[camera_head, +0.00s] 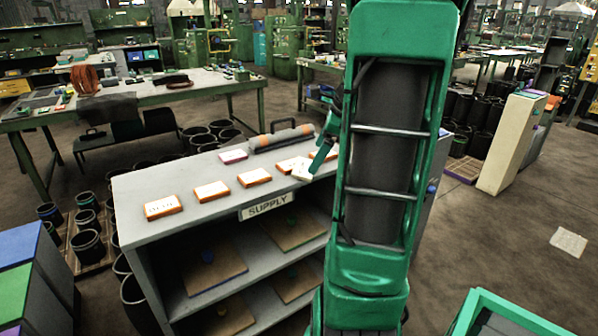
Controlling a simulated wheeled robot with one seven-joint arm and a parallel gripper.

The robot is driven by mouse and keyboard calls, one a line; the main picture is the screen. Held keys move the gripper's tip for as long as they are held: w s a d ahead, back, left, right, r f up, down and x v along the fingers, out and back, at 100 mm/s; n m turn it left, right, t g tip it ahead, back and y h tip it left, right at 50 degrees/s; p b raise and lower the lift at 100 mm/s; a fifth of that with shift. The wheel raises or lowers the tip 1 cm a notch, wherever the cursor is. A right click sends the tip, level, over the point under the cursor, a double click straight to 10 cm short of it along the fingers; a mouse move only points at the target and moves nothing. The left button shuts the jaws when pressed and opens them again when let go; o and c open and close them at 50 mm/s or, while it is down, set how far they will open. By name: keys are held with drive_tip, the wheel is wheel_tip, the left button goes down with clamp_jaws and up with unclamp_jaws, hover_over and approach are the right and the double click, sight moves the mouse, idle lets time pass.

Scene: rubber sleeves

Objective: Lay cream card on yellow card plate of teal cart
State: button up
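Several cards lie in a row on the grey top of the supply shelf (225,212). Most have pale tops and orange edges, such as the card at the left end (163,207), one farther right (212,191) and another (254,177). A plain cream-white card (301,171) is at the right, at the tip of my gripper (317,163). The gripper is small in view and partly behind my green arm. I cannot tell whether its fingers are closed on that card. A teal-rimmed frame (500,300) shows at the lower right; no yellow plate is visible on it.
A purple-edged card (233,156) and a grey roll with orange bands (281,138) lie at the shelf's back. A cabinet with blue and green tops (20,285) stands at lower left. Black buckets (87,246) crowd the shelf's left side. Floor at right is mostly clear.

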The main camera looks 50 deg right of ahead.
sight(304, 169)
drive_tip(key=shift+a+x, duration=0.15)
drive_tip(key=shift+x, duration=1.2)
drive_tip(key=shift+a+x, duration=0.15)
drive_tip(key=shift+x, duration=1.2)
drive_tip(key=shift+s, duration=0.1)
drive_tip(key=c, duration=1.2)
drive_tip(key=shift+c, duration=0.2)
